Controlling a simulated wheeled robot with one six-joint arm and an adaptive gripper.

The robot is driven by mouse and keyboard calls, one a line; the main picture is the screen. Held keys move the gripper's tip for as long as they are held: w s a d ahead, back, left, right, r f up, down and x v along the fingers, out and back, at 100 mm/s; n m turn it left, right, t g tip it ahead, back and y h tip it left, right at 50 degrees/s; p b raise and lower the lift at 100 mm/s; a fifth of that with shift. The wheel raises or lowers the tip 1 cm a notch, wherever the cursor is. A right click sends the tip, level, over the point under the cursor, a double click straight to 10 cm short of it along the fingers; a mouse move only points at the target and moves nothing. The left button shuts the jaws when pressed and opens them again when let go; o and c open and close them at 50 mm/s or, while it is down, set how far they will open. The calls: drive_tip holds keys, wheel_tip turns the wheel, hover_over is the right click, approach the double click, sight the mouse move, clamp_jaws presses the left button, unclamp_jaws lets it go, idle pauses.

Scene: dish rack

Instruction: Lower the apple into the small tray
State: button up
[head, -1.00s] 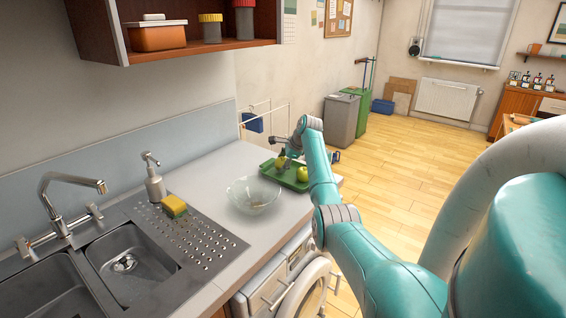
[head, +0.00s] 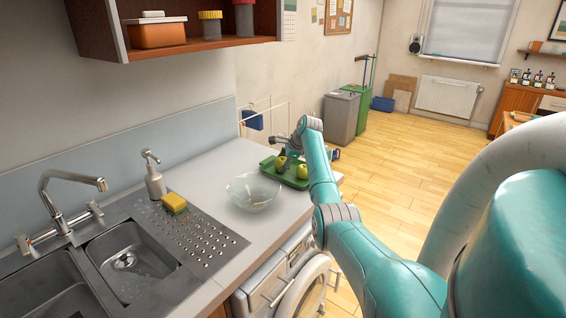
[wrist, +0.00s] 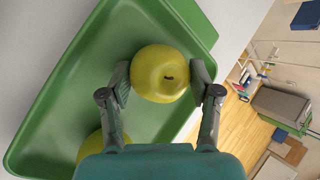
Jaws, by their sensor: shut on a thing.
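My gripper (wrist: 162,82) is shut on a yellow-green apple (wrist: 160,72), with one finger on each side of it. In the wrist view the apple is over the green tray (wrist: 48,120), near the tray's upper right rim. I cannot tell whether its underside touches the tray floor. A second yellow-green apple (wrist: 92,146) shows at the lower left of the wrist view, partly hidden by my gripper. In the head view the tray (head: 268,178) lies at the counter's far end, with the held apple (head: 281,162) and the other apple (head: 302,171).
A clear glass bowl (head: 254,193) stands on the counter just in front of the tray. A yellow sponge (head: 174,203) and a soap bottle (head: 154,180) are by the sink (head: 130,262).

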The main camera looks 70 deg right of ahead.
sight(291, 174)
drive_tip(key=o, duration=1.3)
drive_tip(key=shift+v, duration=3.75)
